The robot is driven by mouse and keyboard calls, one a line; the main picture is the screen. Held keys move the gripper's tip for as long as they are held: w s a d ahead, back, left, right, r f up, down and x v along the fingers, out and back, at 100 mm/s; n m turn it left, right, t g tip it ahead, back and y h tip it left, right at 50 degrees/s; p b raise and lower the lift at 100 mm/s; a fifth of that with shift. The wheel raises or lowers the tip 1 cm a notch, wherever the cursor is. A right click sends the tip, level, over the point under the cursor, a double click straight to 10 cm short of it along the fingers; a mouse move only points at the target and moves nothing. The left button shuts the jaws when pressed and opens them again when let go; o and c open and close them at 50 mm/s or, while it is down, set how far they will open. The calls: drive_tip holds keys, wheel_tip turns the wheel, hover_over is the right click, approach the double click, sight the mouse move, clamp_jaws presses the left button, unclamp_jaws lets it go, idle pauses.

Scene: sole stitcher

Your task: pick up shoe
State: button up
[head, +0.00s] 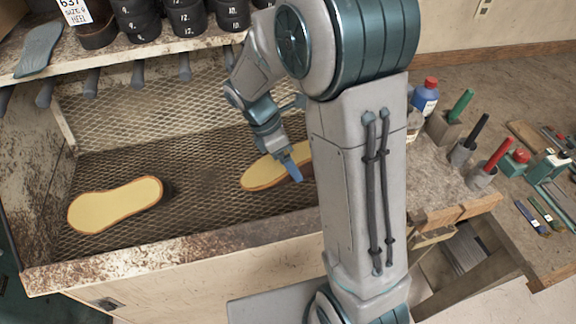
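Two shoe-sole shapes with yellow tops and brown edges lie flat on a metal mesh. The left shoe (114,205) lies apart from my arm. The right shoe (262,174) is partly hidden behind my gripper and my column. My gripper (292,170) points down at the right shoe's right part, with a blue finger over or beside it. I cannot tell whether the finger touches the shoe or whether the gripper is open.
The mesh bin has a worn front ledge (180,250) and a back shelf (120,54) with dark numbered cups (187,18) and a grey sole form (38,48). Dark pegs hang below the shelf. The bench (480,70) at right holds a blue bottle (425,98) and several tools.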

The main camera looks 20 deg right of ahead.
drive_tip(key=s+d+r+b, duration=0.1)
drive_tip(key=s+d+r, duration=0.2)
drive_tip(key=s+r, duration=0.3)
drive_tip(key=s, duration=0.4)
drive_tip(key=shift+s+r, duration=0.15)
drive_tip(key=shift+s, duration=0.1)
